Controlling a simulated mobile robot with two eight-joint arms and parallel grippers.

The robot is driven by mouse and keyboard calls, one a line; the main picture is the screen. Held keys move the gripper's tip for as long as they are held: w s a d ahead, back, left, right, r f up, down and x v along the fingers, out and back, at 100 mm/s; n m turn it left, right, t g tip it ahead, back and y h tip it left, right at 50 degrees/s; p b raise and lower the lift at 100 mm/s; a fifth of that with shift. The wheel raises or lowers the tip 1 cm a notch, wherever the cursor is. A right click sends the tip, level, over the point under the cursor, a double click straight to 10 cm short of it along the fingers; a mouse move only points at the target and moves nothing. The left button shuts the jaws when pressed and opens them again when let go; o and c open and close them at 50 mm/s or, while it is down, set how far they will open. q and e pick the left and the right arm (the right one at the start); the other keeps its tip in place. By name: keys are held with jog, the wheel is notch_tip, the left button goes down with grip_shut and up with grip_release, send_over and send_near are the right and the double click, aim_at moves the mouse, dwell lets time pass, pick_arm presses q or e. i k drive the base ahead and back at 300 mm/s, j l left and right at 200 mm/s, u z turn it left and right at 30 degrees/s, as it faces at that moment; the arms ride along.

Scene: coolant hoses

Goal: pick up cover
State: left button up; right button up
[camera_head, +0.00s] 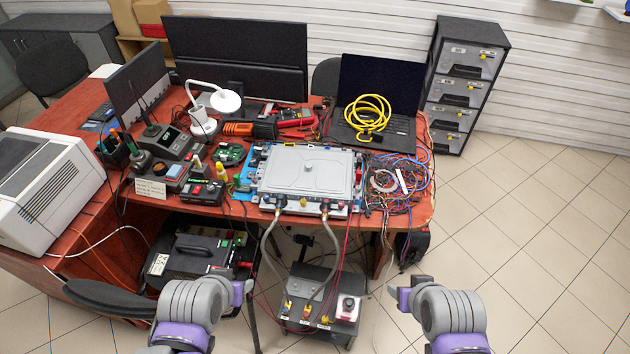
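The cover (318,170) looks like a flat grey rectangular lid with a small raised piece in its middle. It lies on top of a device (262,197) with blue and metal edges near the front of the red-brown desk. My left gripper (243,288) is at the lower middle left, in front of the desk and apart from the cover. My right gripper (398,296) is at the lower right, over the floor in front of the desk, also apart from the cover. Both are small here, and the gap between their fingers does not show clearly.
Two grey hoses (268,240) run from the device's front down to a dark box (321,300). Tangled wires (395,180) lie right of the cover. A laptop (385,100) with a yellow cable coil (366,115) stands behind. A chair (110,298) is at the lower left. The right floor is clear.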

aim_at(298, 171)
jog(key=k+l+u, duration=0.1)
jog(key=k+l, duration=0.15)
jog(key=l, duration=0.2)
jog(key=k+l+u, duration=0.1)
jog(key=k+l, duration=0.2)
jog(key=l, duration=0.2)
jog(key=l+u, duration=0.25)
jog(key=l, duration=0.8)
jog(key=i+l+u, duration=0.1)
jog(key=l, duration=0.25)
jog(key=i+l+u, duration=0.1)
jog(key=l, duration=0.25)
jog(key=i+l+u, duration=0.1)
jog(key=l, duration=0.25)
jog(key=i+l+u, duration=0.1)
jog(key=i, duration=0.3)
jog(key=i+l+u, duration=0.1)
jog(key=i, duration=0.35)
jog(key=i+l+u, duration=0.1)
jog(key=i, duration=0.3)
jog(key=l, duration=0.1)
